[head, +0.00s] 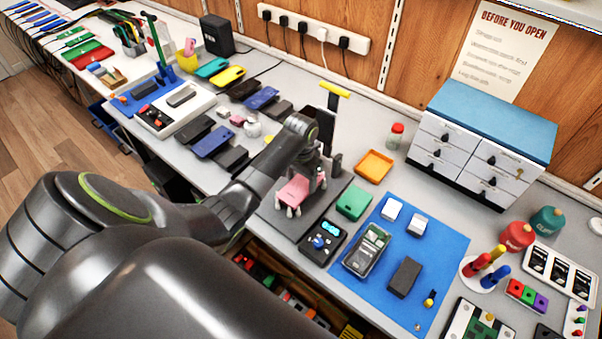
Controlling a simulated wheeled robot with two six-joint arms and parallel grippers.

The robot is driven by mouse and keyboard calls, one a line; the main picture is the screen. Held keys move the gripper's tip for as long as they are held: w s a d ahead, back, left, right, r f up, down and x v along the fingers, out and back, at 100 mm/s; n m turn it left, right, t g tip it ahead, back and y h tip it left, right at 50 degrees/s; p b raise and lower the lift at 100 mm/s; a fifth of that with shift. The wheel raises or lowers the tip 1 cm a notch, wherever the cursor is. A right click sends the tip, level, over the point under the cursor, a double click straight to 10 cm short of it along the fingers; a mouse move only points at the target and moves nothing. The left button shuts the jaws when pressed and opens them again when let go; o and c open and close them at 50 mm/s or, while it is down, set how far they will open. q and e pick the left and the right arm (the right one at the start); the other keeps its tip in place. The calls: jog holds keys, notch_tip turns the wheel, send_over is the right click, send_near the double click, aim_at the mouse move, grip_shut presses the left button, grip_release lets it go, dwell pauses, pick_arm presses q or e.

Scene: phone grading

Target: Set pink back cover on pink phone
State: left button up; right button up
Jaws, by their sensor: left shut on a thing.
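A pink phone-sized piece (293,190) lies on a dark fixture (270,216) with small white clamps, below a press with a yellow handle. I cannot tell whether it is the phone, the back cover, or both stacked. My left gripper (317,180) is at the right edge of this piece, low over the fixture. It is shut on a small pink part there, which looks like the pink back cover; the fingers and arm hide much of it. My right gripper is not in view.
The yellow-handled press (334,89) stands close behind the gripper. An orange tray (374,166), a green case (354,202) and a black scale-like device (323,241) are near. A blue mat (440,247) with parts lies right. Phones crowd the bench at left.

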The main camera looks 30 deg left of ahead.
pick_arm(q)
jog(key=shift+f+p, duration=0.1)
jog(key=shift+p, duration=0.3)
dwell(0.3)
jog(key=o, duration=1.3)
jog(key=shift+r+p, duration=0.65)
jog(key=shift+p, duration=0.35)
notch_tip(320, 180, up, 7)
jog(key=p, duration=0.8)
dwell(0.4)
